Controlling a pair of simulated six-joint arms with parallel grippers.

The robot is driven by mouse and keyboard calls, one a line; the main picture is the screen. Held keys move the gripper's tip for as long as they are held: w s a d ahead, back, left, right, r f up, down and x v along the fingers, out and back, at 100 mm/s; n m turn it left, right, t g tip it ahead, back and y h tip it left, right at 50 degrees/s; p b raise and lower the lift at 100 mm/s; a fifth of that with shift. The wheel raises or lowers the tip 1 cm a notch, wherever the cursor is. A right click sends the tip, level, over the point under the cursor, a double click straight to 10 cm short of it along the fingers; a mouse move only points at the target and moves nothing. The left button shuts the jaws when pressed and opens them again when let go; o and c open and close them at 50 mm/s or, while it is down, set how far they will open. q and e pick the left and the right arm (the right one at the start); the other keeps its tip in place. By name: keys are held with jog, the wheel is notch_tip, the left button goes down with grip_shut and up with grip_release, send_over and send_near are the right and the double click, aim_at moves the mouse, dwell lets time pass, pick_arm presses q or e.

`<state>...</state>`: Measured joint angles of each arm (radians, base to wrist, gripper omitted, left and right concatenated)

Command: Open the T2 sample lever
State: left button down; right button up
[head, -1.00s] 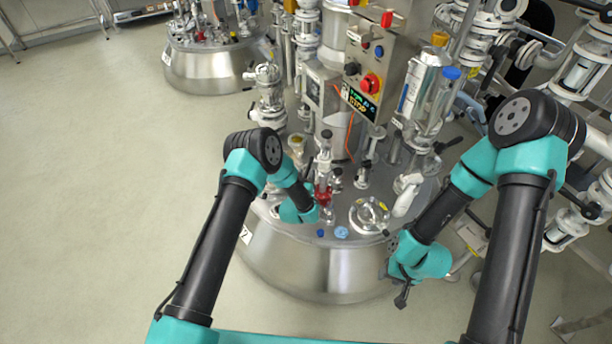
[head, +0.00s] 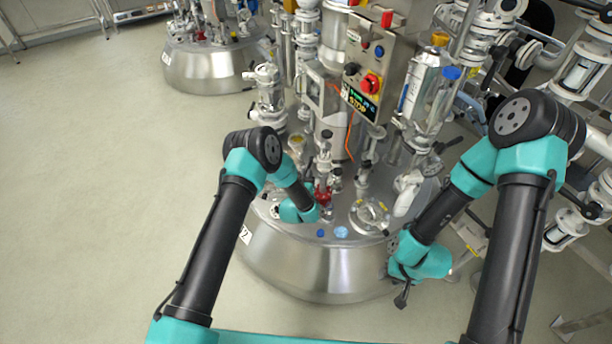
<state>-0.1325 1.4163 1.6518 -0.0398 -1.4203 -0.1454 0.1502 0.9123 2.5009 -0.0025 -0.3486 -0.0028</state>
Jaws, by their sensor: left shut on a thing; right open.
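The near steel reactor (head: 310,272) carries a label ending in 2 on its left side. A red part (head: 322,193), perhaps the sample lever, sits at the base of a slim upright fitting (head: 324,160) on the reactor lid. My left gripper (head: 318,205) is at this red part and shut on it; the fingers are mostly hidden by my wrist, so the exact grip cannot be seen. My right gripper (head: 402,299) is open and empty, low in front of the reactor's right edge.
A control box (head: 372,62) with a red knob and lit display stands above the lid. Bottles with yellow and blue caps (head: 425,85) stand to its right. A round clamped port (head: 369,214) and blue caps (head: 341,232) are near the lid's front. The left floor is clear.

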pick_arm(q)
jog(key=shift+r, duration=0.15)
jog(key=shift+w+r+g+y, duration=0.2)
jog(key=shift+r+g+y, duration=0.1)
jog(key=shift+r+g, duration=1.1)
jog(key=shift+w+d+r+g+y, duration=0.1)
jog(key=shift+w+r+g+y, duration=0.25)
jog(key=shift+g, duration=0.6)
jog(key=shift+w+d+r+g+y, duration=0.1)
jog(key=shift+w+r+g, duration=0.1)
jog(key=shift+r+g, duration=0.55)
jog(key=shift+f+g, duration=0.2)
jog(key=shift+g, duration=0.1)
jog(key=c, duration=1.1)
grip_release()
